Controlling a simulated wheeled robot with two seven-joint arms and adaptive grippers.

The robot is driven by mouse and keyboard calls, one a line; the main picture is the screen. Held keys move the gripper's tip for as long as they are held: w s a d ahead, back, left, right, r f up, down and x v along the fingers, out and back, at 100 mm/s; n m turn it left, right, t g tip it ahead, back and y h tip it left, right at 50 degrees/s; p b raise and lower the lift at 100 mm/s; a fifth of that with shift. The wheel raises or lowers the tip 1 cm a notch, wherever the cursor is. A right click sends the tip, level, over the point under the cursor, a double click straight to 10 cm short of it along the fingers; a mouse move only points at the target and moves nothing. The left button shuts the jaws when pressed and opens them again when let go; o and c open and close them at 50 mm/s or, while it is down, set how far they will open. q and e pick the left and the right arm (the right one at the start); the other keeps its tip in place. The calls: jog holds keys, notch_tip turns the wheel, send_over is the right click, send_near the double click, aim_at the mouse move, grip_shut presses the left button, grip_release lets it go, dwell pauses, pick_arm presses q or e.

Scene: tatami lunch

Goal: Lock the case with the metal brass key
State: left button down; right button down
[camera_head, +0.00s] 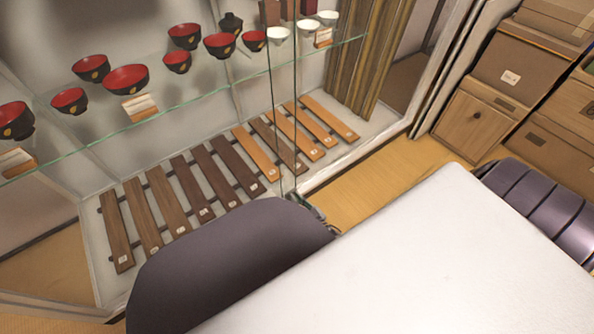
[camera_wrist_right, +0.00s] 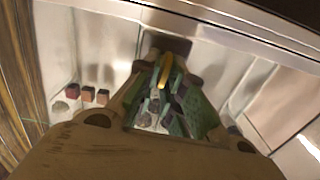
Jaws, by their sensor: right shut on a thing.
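A tall glass display case (camera_head: 285,188) stands ahead in the head view, its front glass edge coming down near my right gripper. My right gripper (camera_head: 317,212) shows only as a small dark piece at the case's lower front; the rest is hidden behind a dark rounded shape. In the right wrist view my right gripper (camera_wrist_right: 166,68) is shut on a thin yellow brass key (camera_wrist_right: 165,72), which points up the picture toward a dark patch. I cannot tell whether the key touches the case, and no lock shows clearly. My left gripper is not in view.
Red and black bowls (camera_head: 126,78) and white cups stand on the glass shelf (camera_head: 190,100). Wooden slats (camera_head: 204,178) lie on the case floor. A strip of tatami floor (camera_head: 375,185) beside the case is clear.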

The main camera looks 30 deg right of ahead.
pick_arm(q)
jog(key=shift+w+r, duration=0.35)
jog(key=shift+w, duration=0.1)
pick_arm(e)
jog(key=shift+d+f+m, duration=0.25)
jog(key=shift+m, duration=2.65)
jog(key=shift+d+f+m, duration=0.2)
jog(key=shift+m, duration=2.7)
jog(key=shift+d+f+m, duration=0.25)
jog(key=shift+m, duration=2.65)
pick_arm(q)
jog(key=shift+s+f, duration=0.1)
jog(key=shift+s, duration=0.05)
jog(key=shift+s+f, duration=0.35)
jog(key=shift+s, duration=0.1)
pick_arm(e)
jog(key=c, duration=1.6)
grip_release()
jog(key=shift+c, duration=0.2)
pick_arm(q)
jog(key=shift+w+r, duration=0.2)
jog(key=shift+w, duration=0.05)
pick_arm(e)
jog(key=s, duration=1.2)
jog(key=shift+d, duration=0.45)
